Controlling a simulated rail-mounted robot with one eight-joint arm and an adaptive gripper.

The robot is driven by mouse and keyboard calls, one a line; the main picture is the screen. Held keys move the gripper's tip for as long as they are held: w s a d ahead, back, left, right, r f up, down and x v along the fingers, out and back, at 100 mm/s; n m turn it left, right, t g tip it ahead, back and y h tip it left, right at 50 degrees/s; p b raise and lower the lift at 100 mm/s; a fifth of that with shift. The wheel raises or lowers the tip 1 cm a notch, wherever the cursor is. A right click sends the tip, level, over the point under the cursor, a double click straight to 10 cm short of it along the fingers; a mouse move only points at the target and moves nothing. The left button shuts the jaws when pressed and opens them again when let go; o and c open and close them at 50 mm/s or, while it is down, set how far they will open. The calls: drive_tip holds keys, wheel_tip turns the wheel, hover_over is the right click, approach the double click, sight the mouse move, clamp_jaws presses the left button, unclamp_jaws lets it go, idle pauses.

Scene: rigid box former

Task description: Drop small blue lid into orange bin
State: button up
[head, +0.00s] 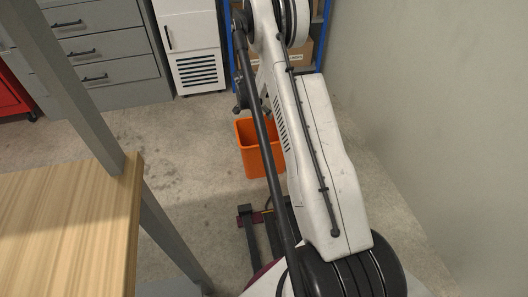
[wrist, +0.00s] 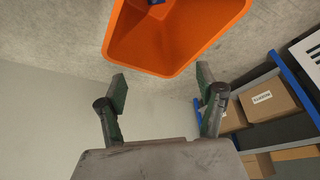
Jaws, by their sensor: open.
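The orange bin (head: 260,158) stands on the concrete floor, partly hidden behind my arm in the head view. In the wrist view the orange bin (wrist: 165,45) shows its open inside at the top of the picture. A small blue thing (wrist: 156,3), which looks like the lid, lies inside the bin at the picture's top edge, mostly cut off. My gripper (wrist: 161,82) is open and empty, its two fingers spread apart just short of the bin's rim in the picture. In the head view the gripper's fingers cannot be made out clearly.
A wooden table (head: 70,225) with grey posts is at the left. Grey drawers (head: 95,50) and a white cabinet (head: 193,45) stand at the back. A blue-framed shelf holds cardboard boxes (wrist: 268,100). A plain wall (head: 440,110) bounds the right. Floor left of the bin is clear.

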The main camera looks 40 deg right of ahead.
drive_tip(key=shift+v, duration=1.6)
drive_tip(key=s+a+r+n+t+y, duration=0.15)
drive_tip(key=s+a+r+n, duration=0.25)
drive_tip(key=a+r, duration=0.8)
drive_tip(key=s+a+r+n+t, duration=0.25)
drive_tip(key=a+r, duration=0.55)
drive_tip(key=r, duration=0.7)
drive_tip(key=s+a+r+n+y, duration=0.1)
drive_tip(key=s+a+r+n, duration=0.5)
drive_tip(key=s+a, duration=0.6)
drive_tip(key=s+a+n+t+y, duration=0.1)
drive_tip(key=s+a, duration=0.2)
drive_tip(key=s, duration=0.4)
drive_tip(key=s+a+n+t+y, duration=0.1)
drive_tip(key=s+a+n, duration=0.15)
drive_tip(key=s, duration=0.45)
wheel_tip(320, 180, up, 18)
drive_tip(key=a+p, duration=0.1)
drive_tip(key=p, duration=1.7)
wheel_tip(320, 180, down, 18)
drive_tip(key=b, duration=1.8)
drive_tip(key=shift+s, duration=0.35)
